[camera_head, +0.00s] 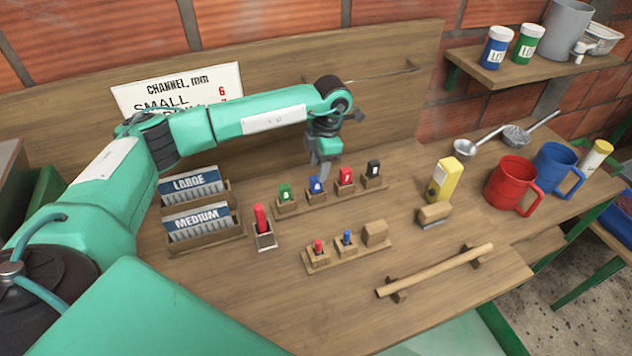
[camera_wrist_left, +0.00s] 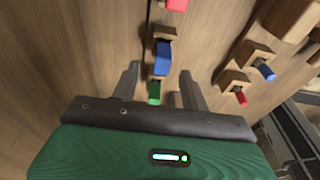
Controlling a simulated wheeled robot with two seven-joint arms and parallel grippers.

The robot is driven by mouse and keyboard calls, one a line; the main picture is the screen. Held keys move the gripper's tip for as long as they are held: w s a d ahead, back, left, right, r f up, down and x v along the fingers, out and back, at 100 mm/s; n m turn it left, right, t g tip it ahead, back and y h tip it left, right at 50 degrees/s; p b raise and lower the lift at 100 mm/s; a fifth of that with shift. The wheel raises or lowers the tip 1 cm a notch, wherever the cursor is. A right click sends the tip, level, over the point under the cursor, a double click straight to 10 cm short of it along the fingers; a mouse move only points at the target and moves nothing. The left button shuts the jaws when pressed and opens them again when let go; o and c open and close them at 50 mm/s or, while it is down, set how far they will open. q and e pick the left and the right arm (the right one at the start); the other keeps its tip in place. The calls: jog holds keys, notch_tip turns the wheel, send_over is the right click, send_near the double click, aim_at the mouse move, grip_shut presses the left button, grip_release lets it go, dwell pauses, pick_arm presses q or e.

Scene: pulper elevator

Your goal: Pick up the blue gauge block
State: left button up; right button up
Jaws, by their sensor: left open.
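The blue gauge block (camera_head: 316,186) stands upright in a wooden holder in the back row on the bench, between a green block (camera_head: 285,192) and a red block (camera_head: 345,177). In the left wrist view the blue block (camera_wrist_left: 162,60) is just beyond the fingertips, and the green block (camera_wrist_left: 154,93) shows between the fingers. My left gripper (camera_head: 319,172) is open and empty, pointing down above the row near the blue block; its two fingers (camera_wrist_left: 159,76) are apart. I cannot tell the exact height gap. My right gripper is out of view.
A black block (camera_head: 374,169) ends the row at right. Nearer stand small red (camera_head: 318,246) and blue (camera_head: 347,238) pieces in holders. A red marker (camera_head: 260,218) and card boxes (camera_head: 203,222) are left; a yellow box (camera_head: 443,179) and red mug (camera_head: 512,185) are right.

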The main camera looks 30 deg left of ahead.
aim_at(316, 177)
pick_arm(q)
jog(key=shift+s+f+p, duration=0.15)
jog(key=shift+f+p, duration=0.35)
jog(key=shift+f, duration=0.05)
jog(key=f, duration=0.1)
jog(key=f+p, duration=0.1)
jog(key=f, duration=0.1)
jog(key=shift+s+a+f+p, duration=0.15)
jog(key=shift+s+f+p, duration=0.05)
jog(key=shift+s+p, duration=0.1)
jog(key=shift+f, duration=0.45)
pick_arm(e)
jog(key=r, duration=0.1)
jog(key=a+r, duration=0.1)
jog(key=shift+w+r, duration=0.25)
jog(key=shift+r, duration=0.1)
pick_arm(q)
jog(key=shift+c, duration=0.4)
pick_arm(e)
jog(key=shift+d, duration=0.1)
pick_arm(q)
grip_shut()
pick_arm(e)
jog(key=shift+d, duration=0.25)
